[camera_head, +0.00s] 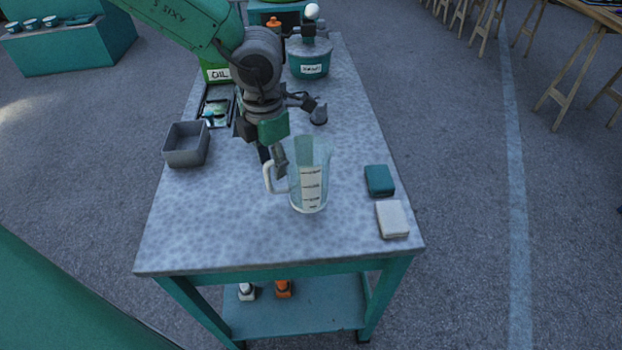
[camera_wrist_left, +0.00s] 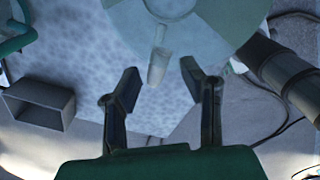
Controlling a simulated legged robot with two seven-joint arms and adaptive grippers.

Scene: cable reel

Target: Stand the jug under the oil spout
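The clear jug (camera_head: 312,178) with dark measuring marks stands upright on the speckled table (camera_head: 230,225), its handle (camera_head: 268,178) facing left. My left gripper (camera_head: 272,160) is low beside the handle. In the left wrist view my left gripper (camera_wrist_left: 168,90) has its fingers apart, with the pale handle (camera_wrist_left: 158,62) between them and visible gaps on both sides. The jug's round body (camera_wrist_left: 190,25) fills the top of that view. A green container marked OIL (camera_head: 218,74) stands at the far left of the table, partly behind my arm; I cannot make out its spout. My right gripper is not in view.
A grey bin (camera_head: 186,146) sits at the left edge. A teal block (camera_head: 379,180) and a white block (camera_head: 392,219) lie to the right of the jug. A labelled teal drum (camera_head: 310,62) stands at the back. The front left tabletop is clear.

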